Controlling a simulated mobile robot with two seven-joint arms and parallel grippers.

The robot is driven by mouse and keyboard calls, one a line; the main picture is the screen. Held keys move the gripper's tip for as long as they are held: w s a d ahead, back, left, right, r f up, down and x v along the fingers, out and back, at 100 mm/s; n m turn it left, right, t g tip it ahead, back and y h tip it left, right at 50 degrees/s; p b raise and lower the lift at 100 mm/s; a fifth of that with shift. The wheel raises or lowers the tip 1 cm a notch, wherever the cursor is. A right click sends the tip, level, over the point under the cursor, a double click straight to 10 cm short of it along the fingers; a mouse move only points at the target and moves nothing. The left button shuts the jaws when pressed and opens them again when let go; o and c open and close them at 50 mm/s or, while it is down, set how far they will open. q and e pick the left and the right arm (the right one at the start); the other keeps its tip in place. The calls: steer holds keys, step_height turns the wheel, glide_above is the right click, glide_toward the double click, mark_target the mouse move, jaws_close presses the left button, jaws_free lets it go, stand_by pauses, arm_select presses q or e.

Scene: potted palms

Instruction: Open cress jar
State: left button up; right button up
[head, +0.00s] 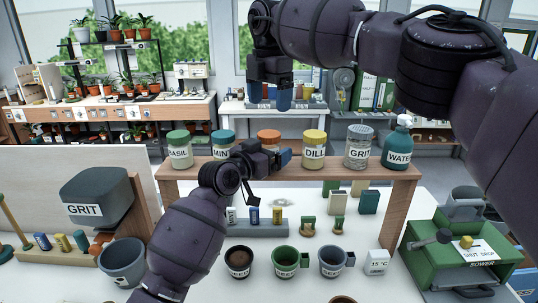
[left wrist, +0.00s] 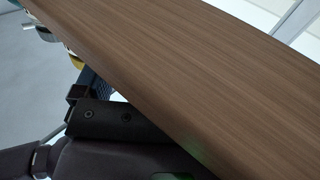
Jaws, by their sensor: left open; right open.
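No label reading cress shows in the head view. The jar with the orange lid (head: 268,135) stands on the wooden shelf (head: 350,169), its label hidden behind my left gripper (head: 283,158). My left gripper is open, in front of that jar at about shelf height; whether it touches anything I cannot tell. The left wrist view shows the shelf board (left wrist: 190,70) close up, with part of my gripper beside it and several blurred jars at the upper left. My right gripper (head: 276,98) is open and hangs above the shelf row, apart from the orange lid.
On the shelf also stand the basil (head: 179,149), mint (head: 223,142), dill (head: 314,149), grit (head: 359,147) and water (head: 397,148) containers. Below are pots (head: 285,262) and seed packets. A grit dispenser (head: 97,197) stands left, a green sower (head: 465,255) right.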

mark_target(269, 133)
arm_select(q)
jaws_close()
arm_select(e)
steer(key=m, duration=0.4)
steer(key=shift+m, duration=0.3)
steer(key=shift+f, duration=4.05)
